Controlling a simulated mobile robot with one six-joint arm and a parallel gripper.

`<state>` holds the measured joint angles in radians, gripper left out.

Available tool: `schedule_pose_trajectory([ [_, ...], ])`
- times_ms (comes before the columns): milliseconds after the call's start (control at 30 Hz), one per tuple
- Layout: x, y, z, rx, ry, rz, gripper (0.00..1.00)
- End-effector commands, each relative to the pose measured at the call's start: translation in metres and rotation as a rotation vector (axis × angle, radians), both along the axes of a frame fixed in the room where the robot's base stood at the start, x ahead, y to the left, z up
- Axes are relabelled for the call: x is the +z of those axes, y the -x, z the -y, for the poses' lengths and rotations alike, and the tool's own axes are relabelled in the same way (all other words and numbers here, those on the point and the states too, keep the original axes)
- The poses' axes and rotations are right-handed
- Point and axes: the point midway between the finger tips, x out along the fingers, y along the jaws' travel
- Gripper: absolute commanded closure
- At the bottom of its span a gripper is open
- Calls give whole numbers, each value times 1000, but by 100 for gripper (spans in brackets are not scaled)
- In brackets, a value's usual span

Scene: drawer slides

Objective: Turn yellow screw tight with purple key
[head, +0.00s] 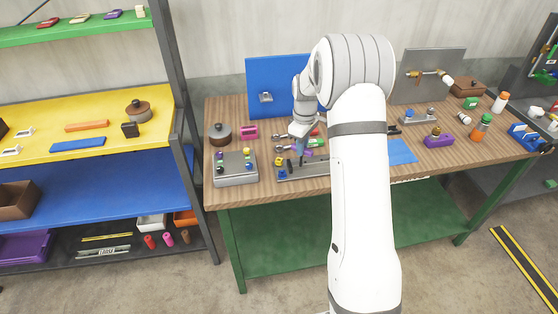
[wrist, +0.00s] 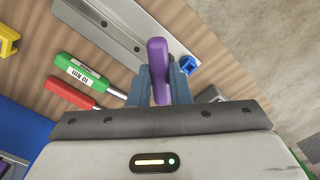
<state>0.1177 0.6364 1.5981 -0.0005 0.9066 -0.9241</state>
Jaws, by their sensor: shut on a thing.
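My gripper (wrist: 161,84) is shut on the purple key (wrist: 157,58), which stands out between its two blue-grey fingers in the wrist view. In the head view my gripper (head: 298,146) is low over the workbench, just behind a grey metal rail (head: 308,172). The rail also shows in the wrist view (wrist: 112,24), beyond the key. A small yellow piece (head: 279,161) is by the rail's left end. A yellow piece (wrist: 6,42) is at the left edge of the wrist view. I cannot tell whether either is the yellow screw. The key's working tip is hidden.
Green-handled (wrist: 80,72) and red-handled (wrist: 72,94) tools lie close to my gripper. A blue piece (wrist: 189,64) is by the rail's end. A grey box with coloured knobs (head: 235,177) stands left. A blue mat (head: 402,153) lies right of my arm.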

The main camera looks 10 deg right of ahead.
Motion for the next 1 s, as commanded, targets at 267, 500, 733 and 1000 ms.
schedule_pose_trajectory([
  [267, 0, -6, -6, 0, 0, 0, 100],
  [500, 0, -11, -11, -1, 0, -1, 100],
  [733, 0, -16, -17, 0, 0, 0, 100],
  [1000, 0, -21, -22, 0, 0, 0, 100],
])
